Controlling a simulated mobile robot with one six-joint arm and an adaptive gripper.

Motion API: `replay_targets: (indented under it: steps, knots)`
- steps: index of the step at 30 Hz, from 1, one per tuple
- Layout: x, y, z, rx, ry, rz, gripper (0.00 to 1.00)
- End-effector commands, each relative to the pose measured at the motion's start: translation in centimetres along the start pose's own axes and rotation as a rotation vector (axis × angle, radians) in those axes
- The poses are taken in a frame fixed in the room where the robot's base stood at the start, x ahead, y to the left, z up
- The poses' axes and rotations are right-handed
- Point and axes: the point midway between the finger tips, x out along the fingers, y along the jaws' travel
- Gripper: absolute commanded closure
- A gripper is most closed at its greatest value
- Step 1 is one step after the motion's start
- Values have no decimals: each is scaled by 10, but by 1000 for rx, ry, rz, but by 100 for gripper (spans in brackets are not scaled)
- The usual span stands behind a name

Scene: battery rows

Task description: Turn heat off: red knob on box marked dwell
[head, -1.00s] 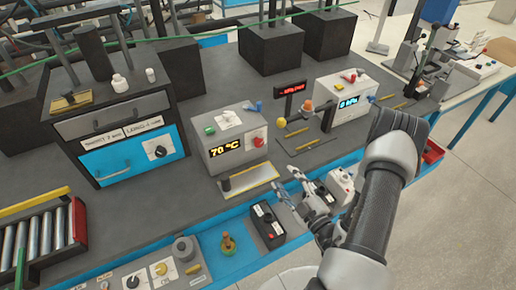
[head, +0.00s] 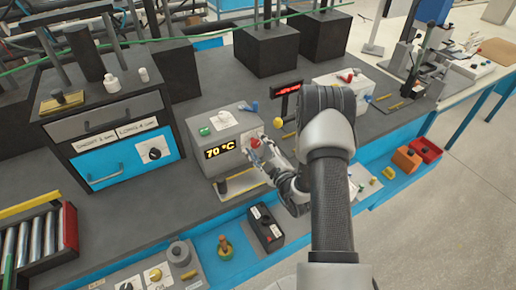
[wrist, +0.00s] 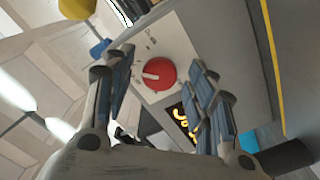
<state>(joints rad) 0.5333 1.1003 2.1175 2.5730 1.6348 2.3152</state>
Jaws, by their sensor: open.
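A red knob (head: 255,142) sits on a white plate on the front of a grey box (head: 213,169) whose display reads 70 °C. No "dwell" marking can be read on this box. The red knob also shows in the wrist view (wrist: 158,74), with a pale pointer bar across its face. My gripper (head: 261,157) is at the right part of the box front, close to the knob. In the wrist view my gripper (wrist: 160,92) is open, its blue-padded fingers on either side of the knob with nothing between them. Whether a finger touches the knob cannot be told.
A black box with a red button (head: 265,229) stands in front. A drawer cabinet (head: 110,135) is at left. My arm hides part of the bench to the right.

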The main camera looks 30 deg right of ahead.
Motion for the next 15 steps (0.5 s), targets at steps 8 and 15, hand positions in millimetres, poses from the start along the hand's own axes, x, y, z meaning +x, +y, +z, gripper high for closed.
replay_targets:
  steps: [8, 15]
  knots:
    - [4, 0, 0, 0, 0, 0, 49]
    - [4, 0, 0, 0, 0, 0, 61]
